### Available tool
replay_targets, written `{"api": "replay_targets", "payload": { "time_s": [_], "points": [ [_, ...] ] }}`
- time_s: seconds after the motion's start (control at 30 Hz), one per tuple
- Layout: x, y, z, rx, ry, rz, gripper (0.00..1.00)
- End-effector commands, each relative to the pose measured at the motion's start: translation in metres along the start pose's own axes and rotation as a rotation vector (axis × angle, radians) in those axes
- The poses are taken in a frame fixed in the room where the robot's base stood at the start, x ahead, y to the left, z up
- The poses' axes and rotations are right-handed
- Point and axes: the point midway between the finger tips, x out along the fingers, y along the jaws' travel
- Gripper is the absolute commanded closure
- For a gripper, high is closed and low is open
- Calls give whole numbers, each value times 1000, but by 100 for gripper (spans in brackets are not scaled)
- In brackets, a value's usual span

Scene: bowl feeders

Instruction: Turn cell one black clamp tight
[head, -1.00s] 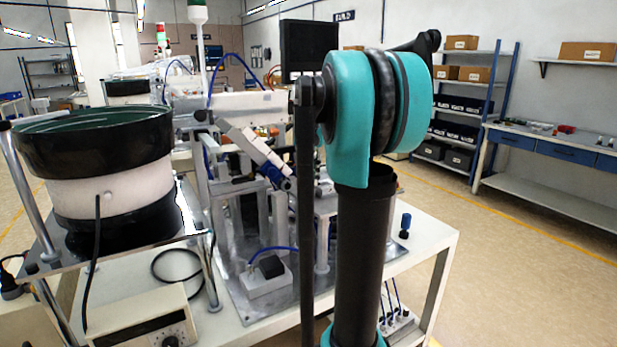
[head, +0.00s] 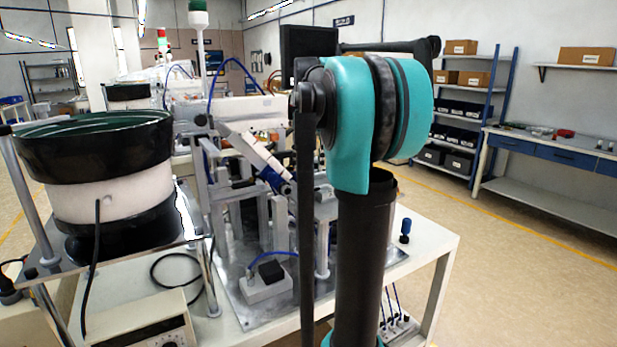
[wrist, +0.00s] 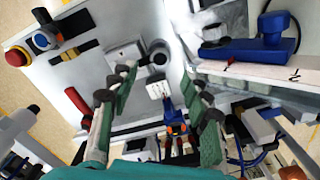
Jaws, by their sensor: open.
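A small round black part (wrist: 158,56) lies beyond the fingertips, beside a pale block (wrist: 125,53). It may be the black clamp, but I cannot tell for sure. A white ridged piece (wrist: 158,89) shows between the fingers, apart from the pads. In the head view my gripper is out of sight, and my arm hides part of the station (head: 245,310).
A bowl feeder (head: 105,190) stands at the left with a control box (head: 145,325) below it. In the wrist view a red button (wrist: 16,57), a red handle (wrist: 77,100) and a blue part (wrist: 255,48) surround the gripper. Shelving and a bench stand at the right.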

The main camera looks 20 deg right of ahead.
Motion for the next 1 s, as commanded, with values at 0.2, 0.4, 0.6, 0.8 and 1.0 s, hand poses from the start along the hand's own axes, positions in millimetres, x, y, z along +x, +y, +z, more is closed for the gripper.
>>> {"api": "replay_targets", "payload": {
  "time_s": [0.2, 0.4, 0.6, 0.8, 1.0],
  "points": [
    [-40, 0, 0, 0, 0, 0, 52],
    [-57, 0, 0, 0, 0, 0, 52],
    [-60, 0, 0, 0, 0, 0, 52],
    [-60, 0, 0, 0, 0, 0, 52],
    [-59, 0, 0, 0, 0, 0, 52]
  ]
}}
